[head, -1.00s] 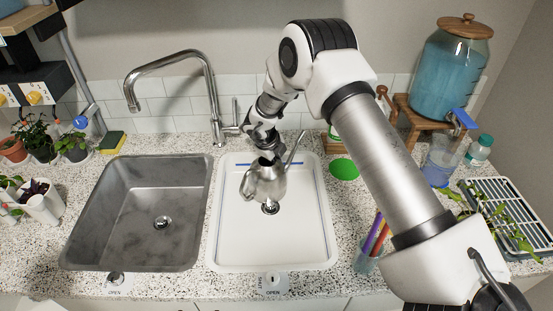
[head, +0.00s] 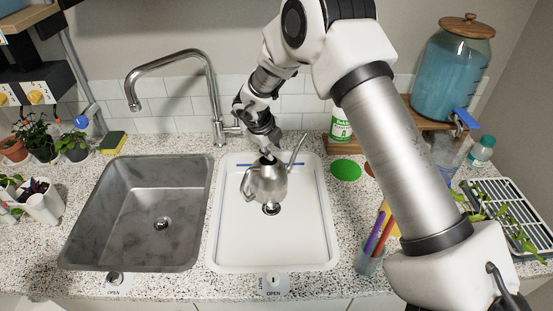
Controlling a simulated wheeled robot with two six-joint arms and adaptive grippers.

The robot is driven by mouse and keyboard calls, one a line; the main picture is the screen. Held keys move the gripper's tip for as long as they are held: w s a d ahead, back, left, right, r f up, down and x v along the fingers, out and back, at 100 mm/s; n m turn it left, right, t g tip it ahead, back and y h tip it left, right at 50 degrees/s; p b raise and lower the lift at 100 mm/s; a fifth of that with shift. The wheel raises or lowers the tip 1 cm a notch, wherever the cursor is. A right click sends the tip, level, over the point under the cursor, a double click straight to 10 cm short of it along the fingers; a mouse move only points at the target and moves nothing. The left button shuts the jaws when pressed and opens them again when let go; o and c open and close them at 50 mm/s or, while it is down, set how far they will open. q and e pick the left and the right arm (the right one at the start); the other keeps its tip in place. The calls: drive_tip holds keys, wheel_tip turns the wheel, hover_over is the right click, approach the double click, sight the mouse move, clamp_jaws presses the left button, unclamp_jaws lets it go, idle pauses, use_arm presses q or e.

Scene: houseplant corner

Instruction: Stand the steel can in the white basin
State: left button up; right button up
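The steel can (head: 271,184), a small watering can with a long spout, is inside the outline of the white basin (head: 305,240). It looks upright, its spout pointing up to the right and its handle to the left, just behind the drain. I cannot tell for sure whether its base touches the basin floor. My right gripper (head: 266,151) is directly above and behind the can's top. Its fingertips are small, dark and partly hidden by the can, so whether they grip the rim is unclear. My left gripper is not in view.
A grey steel sink (head: 125,225) lies left of the basin, with a tall faucet (head: 210,95) behind. Right of the basin are a green disc (head: 346,170), a cup of pens (head: 370,258), a white-green bottle (head: 341,125) and a blue-filled dispenser (head: 450,75).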

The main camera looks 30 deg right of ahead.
drive_tip(key=v, duration=0.4)
drive_tip(key=shift+a+r, duration=0.15)
drive_tip(key=shift+r, duration=0.1)
